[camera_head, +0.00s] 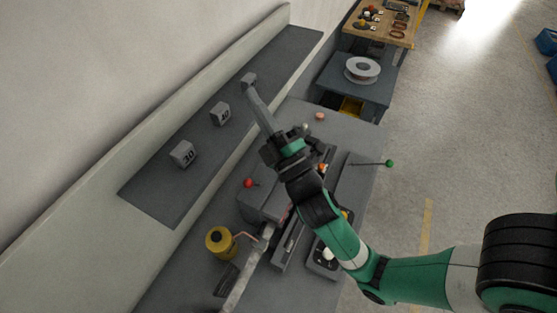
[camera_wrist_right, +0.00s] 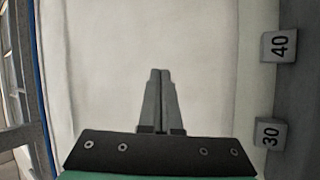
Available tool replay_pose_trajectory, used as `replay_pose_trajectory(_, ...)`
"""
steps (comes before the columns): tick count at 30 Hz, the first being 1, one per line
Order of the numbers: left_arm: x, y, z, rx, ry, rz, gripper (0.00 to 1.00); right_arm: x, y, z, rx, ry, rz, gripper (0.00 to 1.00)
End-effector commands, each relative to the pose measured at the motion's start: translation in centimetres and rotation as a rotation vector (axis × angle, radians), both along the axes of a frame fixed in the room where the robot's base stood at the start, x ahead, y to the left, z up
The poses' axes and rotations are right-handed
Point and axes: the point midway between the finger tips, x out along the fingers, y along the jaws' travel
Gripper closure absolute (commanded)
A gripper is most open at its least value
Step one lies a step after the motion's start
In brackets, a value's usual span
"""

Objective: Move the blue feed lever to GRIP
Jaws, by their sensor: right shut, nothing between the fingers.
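I cannot make out a blue lever or the word GRIP in either view. The grey machine (camera_head: 258,204) on the bench has a red knob (camera_head: 249,183) at its left, and a green knob (camera_head: 389,163) ends a thin rod at its right. A white knob (camera_head: 327,254) sits on a dark panel at the front. My right arm hides much of the machine's middle. My right gripper (camera_head: 251,92) reaches over the back shelf, near the farthest block. In the right wrist view its two fingers (camera_wrist_right: 158,73) are together and empty. My left gripper does not show.
Grey blocks marked 30 (camera_head: 183,153) and 40 (camera_head: 220,113) stand on the dark shelf (camera_head: 155,198). A yellow canister (camera_head: 219,241) stands left of the machine. A pale bar (camera_head: 246,274) lies near the front. Open floor (camera_head: 470,130) is at the right.

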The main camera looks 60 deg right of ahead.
Motion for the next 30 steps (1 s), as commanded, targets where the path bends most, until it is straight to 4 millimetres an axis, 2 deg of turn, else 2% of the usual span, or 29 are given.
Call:
replay_pose_trajectory(1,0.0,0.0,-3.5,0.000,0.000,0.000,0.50,-0.8,-0.8,-6.6,-0.047,0.087,-0.052,1.00)
replay_pose_trajectory(3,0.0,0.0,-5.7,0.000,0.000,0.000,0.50,-2.3,-1.7,-12.5,-0.112,0.199,-0.112,1.00)
replay_pose_trajectory(6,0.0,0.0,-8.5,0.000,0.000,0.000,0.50,-4.5,-2.6,-20.0,-0.179,0.342,-0.172,1.00)
replay_pose_trajectory(9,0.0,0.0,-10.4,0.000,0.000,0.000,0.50,-6.6,-3.1,-25.5,-0.219,0.454,-0.208,1.00)
replay_pose_trajectory(12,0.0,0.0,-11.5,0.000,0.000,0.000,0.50,-8.1,-3.3,-28.7,-0.241,0.524,-0.226,1.00)
replay_pose_trajectory(16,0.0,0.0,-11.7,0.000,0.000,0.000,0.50,-8.9,-3.4,-30.0,-0.252,0.561,-0.234,1.00)
replay_pose_trajectory(30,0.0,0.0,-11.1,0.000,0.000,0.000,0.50,-8.6,-3.8,-29.6,-0.250,0.563,-0.238,1.00)
